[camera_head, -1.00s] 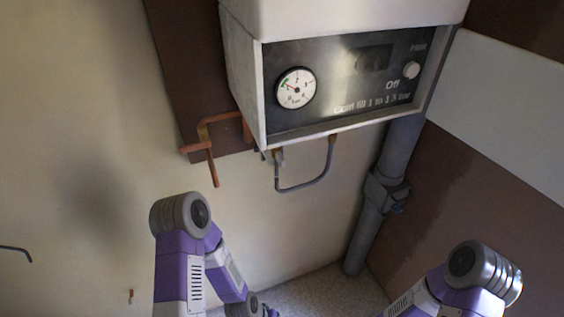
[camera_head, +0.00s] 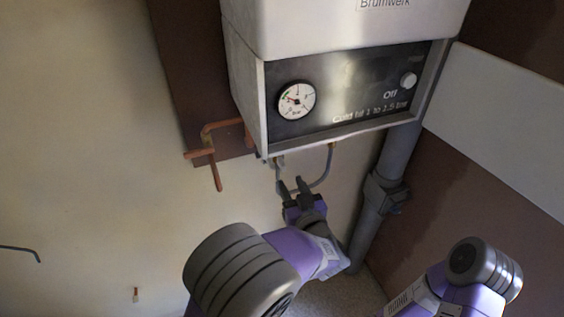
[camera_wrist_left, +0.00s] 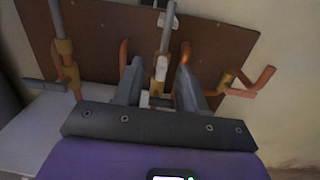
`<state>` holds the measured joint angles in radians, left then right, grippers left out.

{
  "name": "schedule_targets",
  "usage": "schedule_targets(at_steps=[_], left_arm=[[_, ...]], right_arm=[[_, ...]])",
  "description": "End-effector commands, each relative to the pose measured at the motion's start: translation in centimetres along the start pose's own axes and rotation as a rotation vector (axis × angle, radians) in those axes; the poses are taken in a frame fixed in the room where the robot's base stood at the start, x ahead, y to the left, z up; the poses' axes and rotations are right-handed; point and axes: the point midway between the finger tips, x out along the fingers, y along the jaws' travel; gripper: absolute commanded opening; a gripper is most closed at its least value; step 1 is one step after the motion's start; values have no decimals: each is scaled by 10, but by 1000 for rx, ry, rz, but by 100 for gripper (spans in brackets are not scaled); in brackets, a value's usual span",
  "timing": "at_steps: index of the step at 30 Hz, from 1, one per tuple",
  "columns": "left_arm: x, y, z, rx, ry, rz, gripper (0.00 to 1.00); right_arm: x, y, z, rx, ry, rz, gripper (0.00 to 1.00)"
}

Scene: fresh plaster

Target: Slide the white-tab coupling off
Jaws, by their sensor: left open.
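The grey hose loop (camera_head: 323,178) hangs under the boiler in the head view. Its left end has a small pale fitting (camera_head: 279,161), partly behind my left gripper (camera_head: 297,186). In the left wrist view my left gripper (camera_wrist_left: 160,84) is open, its fingers on either side of a brass fitting (camera_wrist_left: 161,68) on a grey pipe. I cannot tell whether they touch it. A white tab-like piece (camera_wrist_left: 168,19) shows farther up that line, and a pale patch shows low between the fingers. Which one is the coupling's tab is unclear. My right gripper is out of view.
The boiler (camera_head: 345,105) with its gauge hangs above the gripper. Copper pipes (camera_head: 212,155) stick out to its left. A thick grey pipe (camera_head: 388,165) runs down at right. A second brass fitting (camera_wrist_left: 66,66) stands left in the wrist view. The left wall is mostly clear.

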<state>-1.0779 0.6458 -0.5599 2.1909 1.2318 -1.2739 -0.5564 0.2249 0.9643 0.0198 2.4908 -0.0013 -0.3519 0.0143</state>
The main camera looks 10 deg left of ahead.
Motion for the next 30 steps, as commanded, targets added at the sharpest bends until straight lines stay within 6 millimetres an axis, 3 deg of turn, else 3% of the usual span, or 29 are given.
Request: schedule_targets(at_steps=[1, 5, 19, 30], left_arm=[[-6, 0, -12, -14, 20, -16, 40], [-9, -3, -24, -27, 40, -43, 40], [54, -6, -25, -26, 39, -46, 40], [64, -6, -26, -26, 38, -43, 40]], right_arm=[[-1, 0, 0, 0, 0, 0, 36], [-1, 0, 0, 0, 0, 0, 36], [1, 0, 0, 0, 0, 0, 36], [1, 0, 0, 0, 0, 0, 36]])
